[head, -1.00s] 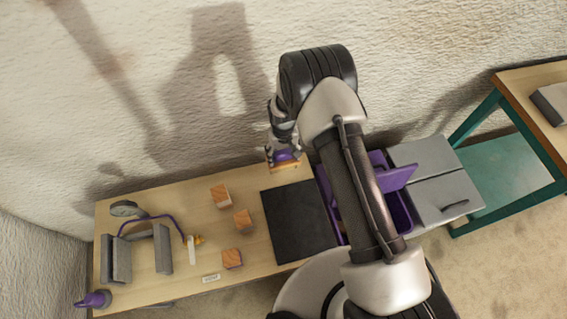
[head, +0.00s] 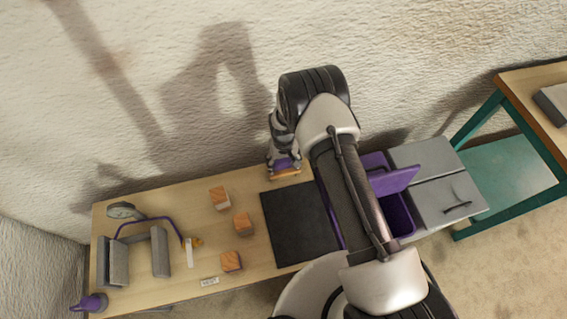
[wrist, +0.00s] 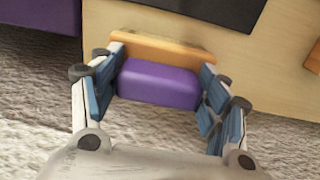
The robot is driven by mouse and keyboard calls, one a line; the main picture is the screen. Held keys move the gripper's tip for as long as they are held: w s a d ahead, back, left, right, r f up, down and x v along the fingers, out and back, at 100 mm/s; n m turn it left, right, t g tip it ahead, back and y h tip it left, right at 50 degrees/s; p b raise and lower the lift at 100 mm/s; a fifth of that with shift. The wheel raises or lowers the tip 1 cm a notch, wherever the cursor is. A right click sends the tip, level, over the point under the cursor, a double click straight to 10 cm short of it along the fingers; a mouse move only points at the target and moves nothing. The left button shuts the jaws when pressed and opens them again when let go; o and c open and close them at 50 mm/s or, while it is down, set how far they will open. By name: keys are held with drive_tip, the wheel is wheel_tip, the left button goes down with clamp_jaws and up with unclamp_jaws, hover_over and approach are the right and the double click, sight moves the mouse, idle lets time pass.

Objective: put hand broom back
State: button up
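The likely hand broom, a purple block (wrist: 158,84) with an orange-brown wooden strip (wrist: 160,52) along its far side, sits between my gripper's fingers in the wrist view. My gripper (wrist: 162,66) has its blue pads against both ends of the purple block and appears shut on it. In the head view the gripper (head: 284,165) points down at the back edge of the wooden table (head: 180,275), left of my forearm. The purple and wooden piece (head: 285,172) shows at its tip. I cannot tell whether it touches the table.
A black mat (head: 292,228) lies beside the gripper. Several wooden blocks (head: 243,224), grey upright plates (head: 160,252) and a purple object (head: 90,303) are further left. A purple bin (head: 400,215) and grey cabinet (head: 440,195) are right, partly behind my arm. The wall is close behind.

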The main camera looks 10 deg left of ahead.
drive_tip(key=o, duration=0.3)
drive_tip(key=shift+r, duration=0.15)
wheel_tip(320, 180, up, 12)
drive_tip(key=p, duration=0.3)
drive_tip(key=shift+r, duration=0.1)
drive_tip(key=s+d+r+m+t, duration=0.1)
drive_tip(key=d+r, duration=0.3)
drive_tip(key=r, duration=0.6)
drive_tip(key=s+d+r+m, duration=0.1)
drive_tip(key=d+r, duration=0.4)
drive_tip(key=r, duration=0.6)
drive_tip(key=s+d+r+m+t, duration=0.15)
drive_tip(key=d+r, duration=0.25)
drive_tip(key=r, duration=0.6)
drive_tip(key=s+d+r, duration=0.3)
drive_tip(key=s, duration=0.4)
drive_tip(key=s+d+r+m+t, duration=0.1)
drive_tip(key=s+d+r, duration=0.2)
drive_tip(key=s, duration=0.4)
drive_tip(key=s+d+r+t, duration=0.1)
drive_tip(key=s+d+r, duration=0.3)
drive_tip(key=s, duration=0.4)
drive_tip(key=shift+d+m, duration=0.35)
drive_tip(key=shift+d, duration=0.15)
